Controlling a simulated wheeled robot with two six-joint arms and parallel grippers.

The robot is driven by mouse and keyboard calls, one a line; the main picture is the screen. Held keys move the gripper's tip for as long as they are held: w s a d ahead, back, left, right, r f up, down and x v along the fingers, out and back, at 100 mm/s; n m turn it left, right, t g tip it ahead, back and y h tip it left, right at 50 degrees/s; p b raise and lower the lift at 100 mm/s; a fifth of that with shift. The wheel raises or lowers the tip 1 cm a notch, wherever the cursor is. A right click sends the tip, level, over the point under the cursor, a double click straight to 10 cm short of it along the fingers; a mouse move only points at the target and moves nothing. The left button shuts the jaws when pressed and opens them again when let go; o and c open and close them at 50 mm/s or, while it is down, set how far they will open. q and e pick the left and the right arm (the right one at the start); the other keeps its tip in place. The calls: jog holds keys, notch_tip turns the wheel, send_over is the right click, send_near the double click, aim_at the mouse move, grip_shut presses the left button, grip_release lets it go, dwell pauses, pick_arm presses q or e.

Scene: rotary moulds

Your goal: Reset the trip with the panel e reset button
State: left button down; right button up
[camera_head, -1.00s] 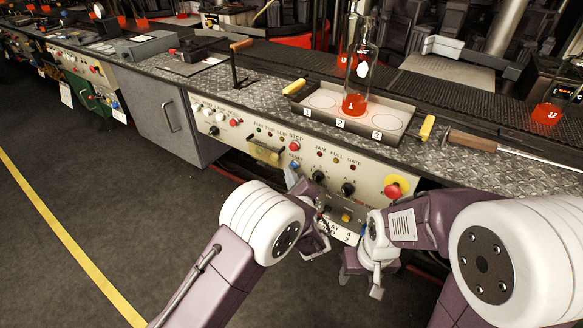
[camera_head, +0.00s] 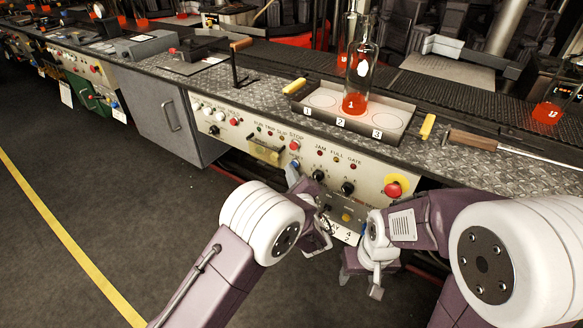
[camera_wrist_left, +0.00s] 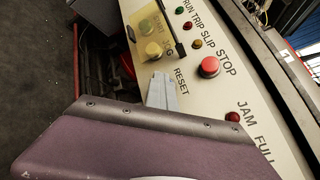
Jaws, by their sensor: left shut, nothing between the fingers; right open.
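The panel (camera_head: 236,139) on the machine front bears a red STOP button (camera_head: 294,146), lamps and knobs. In the left wrist view the RESET label (camera_wrist_left: 181,82) lies below STOP (camera_wrist_left: 209,66). My left gripper (camera_head: 292,176) is shut and empty, its tips up at the panel beside the RESET label. Its grey fingers also show in the left wrist view (camera_wrist_left: 162,92) and cover the spot beside the label. A small blue patch (camera_head: 295,163), perhaps the reset button, shows just above the tips. I cannot tell whether they touch it. My right gripper (camera_head: 361,282) is open and empty, lower right.
A yellow-ringed red emergency button (camera_head: 394,189) and black knobs (camera_head: 347,188) are to the right. A tray (camera_head: 397,140) with a bottle (camera_head: 357,75) stands on the worktop above. The floor at left is clear.

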pick_arm(q)
jog(key=shift+w+d+r, duration=0.15)
jog(key=shift+d, duration=0.05)
dwell(0.5)
jog(key=shift+s+b, duration=0.2)
jog(key=shift+b, duration=0.1)
jog(key=s+a+b, duration=0.1)
jog(key=s+a, duration=0.2)
jog(key=s, duration=0.1)
jog(key=shift+s+a+f, duration=0.2)
jog(key=shift+s+a, duration=0.15)
jog(key=shift+s, duration=0.05)
